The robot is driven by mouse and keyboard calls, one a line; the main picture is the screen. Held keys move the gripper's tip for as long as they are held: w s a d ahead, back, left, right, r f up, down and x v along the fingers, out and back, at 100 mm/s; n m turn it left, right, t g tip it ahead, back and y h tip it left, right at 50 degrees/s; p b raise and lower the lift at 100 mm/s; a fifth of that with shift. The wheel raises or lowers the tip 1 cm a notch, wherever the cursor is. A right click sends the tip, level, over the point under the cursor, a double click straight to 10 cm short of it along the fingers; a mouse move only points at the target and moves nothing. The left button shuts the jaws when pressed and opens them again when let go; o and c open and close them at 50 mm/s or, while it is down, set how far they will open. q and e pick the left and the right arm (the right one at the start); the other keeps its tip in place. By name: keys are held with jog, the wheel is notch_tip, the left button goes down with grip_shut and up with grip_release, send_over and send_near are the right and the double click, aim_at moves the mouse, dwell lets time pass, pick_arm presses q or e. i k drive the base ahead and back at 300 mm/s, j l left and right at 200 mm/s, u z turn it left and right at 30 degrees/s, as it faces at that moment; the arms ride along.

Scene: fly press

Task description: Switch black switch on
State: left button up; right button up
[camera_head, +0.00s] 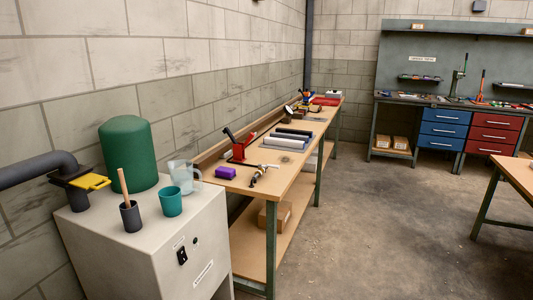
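A black switch (182,256) is set in the front face of the pale grey cabinet (140,262) in the lower left of the head view. It is too small here to tell its position. A small round black knob or button (195,241) sits just above and right of it. White labels (203,272) are on the same face, with unreadable print. Neither of my grippers shows in this view.
On the cabinet top stand a green dome (129,153), a dark cup with a wooden stick (131,216), a teal cup (171,202), a clear jug (183,177) and a dark pipe (38,168) with a yellow handle (94,181). A tool-laden workbench (258,186) adjoins; floor (375,225) is clear.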

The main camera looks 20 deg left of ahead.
aim_at(182, 257)
jog(key=u, duration=1.6)
